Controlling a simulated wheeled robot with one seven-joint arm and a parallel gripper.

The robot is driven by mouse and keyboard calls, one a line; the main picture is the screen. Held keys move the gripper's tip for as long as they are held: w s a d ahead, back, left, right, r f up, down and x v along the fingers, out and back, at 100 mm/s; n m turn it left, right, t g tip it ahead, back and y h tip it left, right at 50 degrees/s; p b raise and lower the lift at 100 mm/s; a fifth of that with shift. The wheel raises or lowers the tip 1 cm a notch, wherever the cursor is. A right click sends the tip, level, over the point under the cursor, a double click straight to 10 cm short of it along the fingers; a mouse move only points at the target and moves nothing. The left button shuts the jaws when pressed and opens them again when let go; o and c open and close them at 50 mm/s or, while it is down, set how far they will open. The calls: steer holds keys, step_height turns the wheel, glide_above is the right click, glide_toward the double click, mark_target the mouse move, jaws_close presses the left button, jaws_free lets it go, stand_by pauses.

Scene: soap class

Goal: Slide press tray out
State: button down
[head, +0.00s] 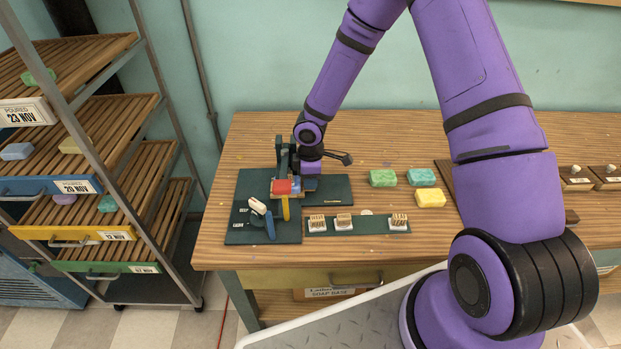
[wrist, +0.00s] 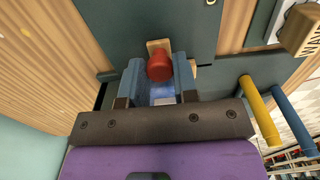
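The dark green soap press (head: 284,152) stands upright on a dark mat at the left of the table. A red knob (head: 282,186) shows low at its front; in the wrist view the red knob (wrist: 159,67) sits against a tan wooden piece (wrist: 158,46), which seems to be part of the press tray. My gripper (head: 296,185) is low beside the press, at the knob's right. In the wrist view its two blue fingers (wrist: 159,76) stand on both sides of the knob, with no clear gap. The rest of the tray is mostly hidden by my gripper.
Yellow (head: 286,208) and blue (head: 270,226) handles stand in front of the press. A green strip (head: 372,225) holds several small blocks. Green, teal and yellow soaps (head: 430,197) lie to the right. A soap rack (head: 104,163) stands left of the table.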

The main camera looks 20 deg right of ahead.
steer(key=s+d, duration=0.1)
steer(key=d, duration=0.3)
steer(key=s+d, duration=0.1)
steer(key=d, duration=0.3)
steer(key=s+d, duration=0.1)
steer(key=d, duration=0.3)
steer(key=shift+s, duration=0.4)
steer(key=c, duration=0.9)
jaws_free()
steer(key=shift+c, duration=0.2)
steer(key=shift+o, duration=0.3)
steer(key=shift+r, duration=0.1)
step_height(320, 180, up, 11)
steer(key=shift+f, duration=0.2)
